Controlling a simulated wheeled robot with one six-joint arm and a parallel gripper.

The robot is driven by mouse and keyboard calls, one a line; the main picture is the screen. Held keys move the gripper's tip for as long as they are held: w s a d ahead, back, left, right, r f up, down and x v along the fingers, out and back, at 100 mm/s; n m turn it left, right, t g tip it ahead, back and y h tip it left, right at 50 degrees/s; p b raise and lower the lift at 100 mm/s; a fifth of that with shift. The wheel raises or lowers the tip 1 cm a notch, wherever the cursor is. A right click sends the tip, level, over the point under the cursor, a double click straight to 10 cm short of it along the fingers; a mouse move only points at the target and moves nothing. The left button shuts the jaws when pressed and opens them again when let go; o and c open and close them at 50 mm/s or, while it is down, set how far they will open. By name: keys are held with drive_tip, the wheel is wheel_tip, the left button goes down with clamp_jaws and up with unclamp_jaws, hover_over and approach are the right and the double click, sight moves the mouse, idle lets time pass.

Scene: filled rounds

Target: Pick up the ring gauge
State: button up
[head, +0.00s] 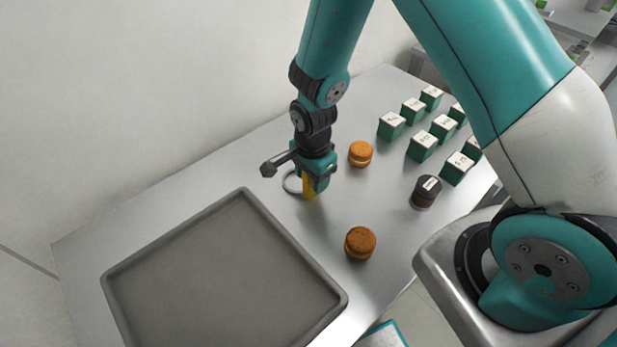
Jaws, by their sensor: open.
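The ring gauge (289,183) shows as a thin pale metal ring at the table's middle, just left of my gripper's fingers. My gripper (308,189) points down at it, with a yellow finger partly in front of the ring. The jaws are open. The ring's right side is hidden behind the finger, and I cannot tell whether the finger touches it or stands inside it.
A grey tray (245,196) fills the table's front left. Two orange-brown round pieces (361,154) (360,244) and a dark jar (426,192) stand to the right. Several green boxes (391,126) with white tops stand at the back right. The table (130,225) is bare at left.

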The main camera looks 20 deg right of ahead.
drive_tip(key=shift+f, duration=0.25)
clamp_jaws()
